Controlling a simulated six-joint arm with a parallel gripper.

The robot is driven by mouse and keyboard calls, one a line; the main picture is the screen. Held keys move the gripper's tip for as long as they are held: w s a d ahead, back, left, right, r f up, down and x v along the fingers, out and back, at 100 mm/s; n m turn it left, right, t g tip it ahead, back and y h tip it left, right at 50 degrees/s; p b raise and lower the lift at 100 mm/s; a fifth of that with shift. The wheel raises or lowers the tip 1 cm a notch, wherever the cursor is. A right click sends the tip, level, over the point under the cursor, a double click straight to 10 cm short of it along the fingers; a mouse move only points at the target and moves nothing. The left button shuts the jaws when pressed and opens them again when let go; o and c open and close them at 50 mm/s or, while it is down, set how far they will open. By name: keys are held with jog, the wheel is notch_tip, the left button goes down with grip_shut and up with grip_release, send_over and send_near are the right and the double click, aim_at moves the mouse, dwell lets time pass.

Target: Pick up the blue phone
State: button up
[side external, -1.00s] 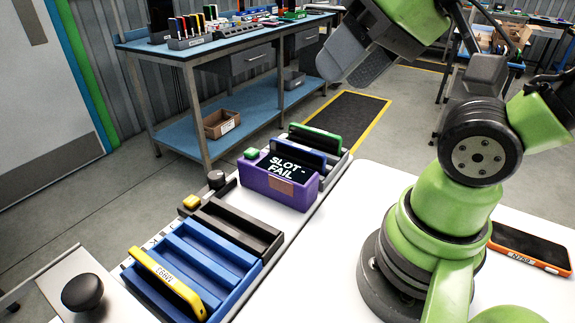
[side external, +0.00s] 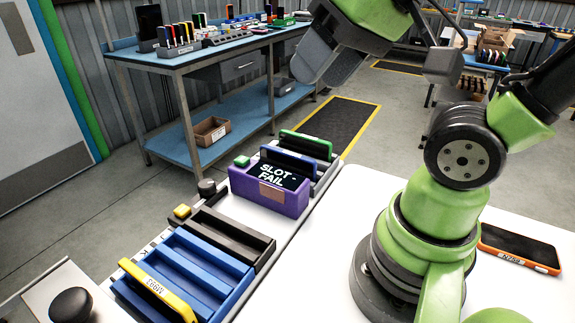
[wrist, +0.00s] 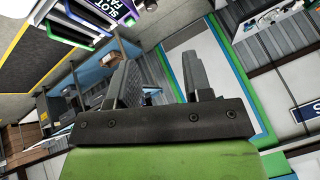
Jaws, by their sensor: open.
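A dark blue phone (side external: 292,160) stands on edge in the rack behind the purple box in the side view, its lower part hidden. A green-cased phone (side external: 306,143) stands just behind it. My gripper (side external: 318,78) is raised above and beyond the rack, apart from every phone. In the wrist view my gripper (wrist: 157,80) shows its two grey fingers spread, with nothing between them.
The purple box (side external: 268,194) reads "SLOT - FAIL". In front are a black tray (side external: 232,232) and a blue tray (side external: 205,265) holding a yellow phone (side external: 155,290). An orange phone (side external: 518,247) lies on the white table. A blue workbench (side external: 200,60) stands behind.

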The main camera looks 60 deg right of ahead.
jog(key=w+d+f+n+g+h, duration=0.1)
jog(key=w+d+f+g, duration=0.1)
jog(key=w+d, duration=0.4)
jog(key=n+g, duration=0.3)
jog(key=g, duration=0.2)
send_over(287, 153)
jog(key=shift+h, duration=0.3)
notch_tip(287, 153, down, 18)
jog(key=shift+s+d+f, duration=0.1)
jog(key=shift+f, duration=3.2)
grip_shut()
